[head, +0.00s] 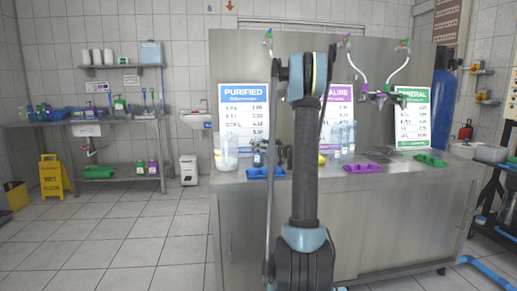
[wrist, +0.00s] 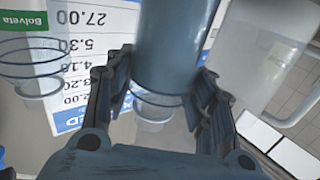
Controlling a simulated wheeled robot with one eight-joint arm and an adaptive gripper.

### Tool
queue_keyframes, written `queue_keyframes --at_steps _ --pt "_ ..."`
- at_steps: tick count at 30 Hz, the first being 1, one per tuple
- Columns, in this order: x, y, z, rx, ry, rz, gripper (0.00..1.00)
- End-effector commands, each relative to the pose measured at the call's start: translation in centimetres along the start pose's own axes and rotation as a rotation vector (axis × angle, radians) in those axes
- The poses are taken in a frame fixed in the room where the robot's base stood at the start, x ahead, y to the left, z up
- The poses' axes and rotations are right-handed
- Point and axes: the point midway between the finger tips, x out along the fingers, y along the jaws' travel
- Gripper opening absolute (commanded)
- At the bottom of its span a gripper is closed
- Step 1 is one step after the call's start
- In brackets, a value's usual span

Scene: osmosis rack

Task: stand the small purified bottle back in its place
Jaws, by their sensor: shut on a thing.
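My gripper (wrist: 160,88) is shut on a bluish see-through bottle (wrist: 170,45), with one finger on each side of it in the wrist view. The bottle runs out of the top of that view, so its far end is hidden. In the head view my gripper (head: 259,150) is a dark shape above the counter, left of my arm, in front of the PURIFIED sign (head: 244,112). The arm covers part of this area, and I cannot make out the held bottle there. The sign appears upside down in the wrist view (wrist: 88,60).
A blue tray (head: 264,173) lies on the counter (head: 310,181) below my gripper. A clear jug (head: 226,152) stands close to its left; in the wrist view the jug (wrist: 250,45) is right of the bottle. Clear bottles (head: 344,138), a purple tray (head: 362,168) and a green tray (head: 430,160) are to the right.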

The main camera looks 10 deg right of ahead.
Motion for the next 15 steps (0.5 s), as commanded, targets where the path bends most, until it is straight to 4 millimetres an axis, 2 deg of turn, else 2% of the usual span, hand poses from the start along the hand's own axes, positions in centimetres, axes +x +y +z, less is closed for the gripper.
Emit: queue_keyframes --at_steps 8,9,11,15 --pt "0.0 -0.02 0.12 0.0 0.0 0.0 0.11" --pt "-0.01 -0.02 0.14 0.0 0.0 0.0 0.56" --pt "0.0 -0.02 0.13 0.0 0.0 0.0 0.7" --pt "-0.01 -0.02 0.12 0.0 0.0 0.0 0.7"
